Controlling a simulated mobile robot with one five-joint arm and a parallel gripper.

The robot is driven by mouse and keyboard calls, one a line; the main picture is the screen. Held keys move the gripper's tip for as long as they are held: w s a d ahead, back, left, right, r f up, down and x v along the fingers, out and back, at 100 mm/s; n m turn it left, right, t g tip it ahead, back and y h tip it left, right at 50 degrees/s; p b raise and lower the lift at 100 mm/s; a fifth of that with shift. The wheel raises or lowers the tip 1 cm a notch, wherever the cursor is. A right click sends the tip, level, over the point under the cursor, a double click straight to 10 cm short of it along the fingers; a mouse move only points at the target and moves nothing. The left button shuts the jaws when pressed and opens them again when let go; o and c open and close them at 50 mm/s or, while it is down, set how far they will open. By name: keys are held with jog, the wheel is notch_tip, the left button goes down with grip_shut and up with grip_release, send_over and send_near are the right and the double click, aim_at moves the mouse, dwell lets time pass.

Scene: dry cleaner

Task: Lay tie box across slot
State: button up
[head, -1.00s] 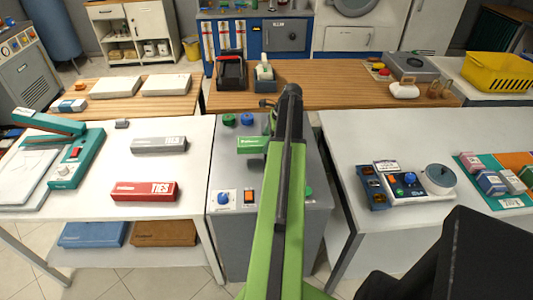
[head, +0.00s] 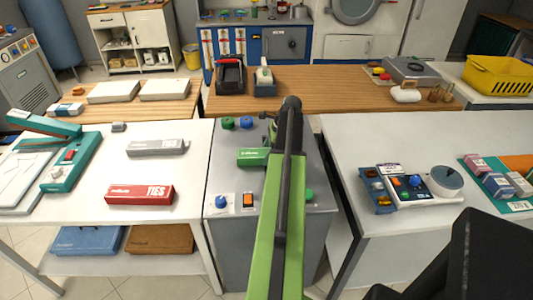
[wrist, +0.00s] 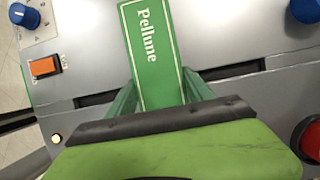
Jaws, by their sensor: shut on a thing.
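The green tie box (head: 252,157), printed "Pellune" in the wrist view (wrist: 150,45), is between the jaws of my gripper (wrist: 160,97). The jaws are shut on its sides. It is over the grey console (head: 228,178) between the two white tables. In the wrist view, the dark slot (wrist: 232,70) runs across the console top and shows on both sides of the box, which lies crosswise over it. The box hides the slot's middle. I cannot tell whether the box touches the console. In the head view my arm hides most of the gripper.
The console top carries a blue knob (head: 222,201), an orange switch (head: 248,200) and, in the wrist view, a red button (wrist: 312,140). A red ties box (head: 140,194) and a grey ties box (head: 157,147) lie on the left table. A control unit (head: 412,186) stands on the right table.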

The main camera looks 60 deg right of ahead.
jog(key=o, duration=1.4)
jog(key=shift+f, duration=0.1)
jog(key=shift+r+p, duration=0.55)
jog(key=shift+p, duration=0.05)
jog(key=p+v, duration=1.1)
jog(key=v, duration=0.1)
jog(key=shift+r, duration=0.1)
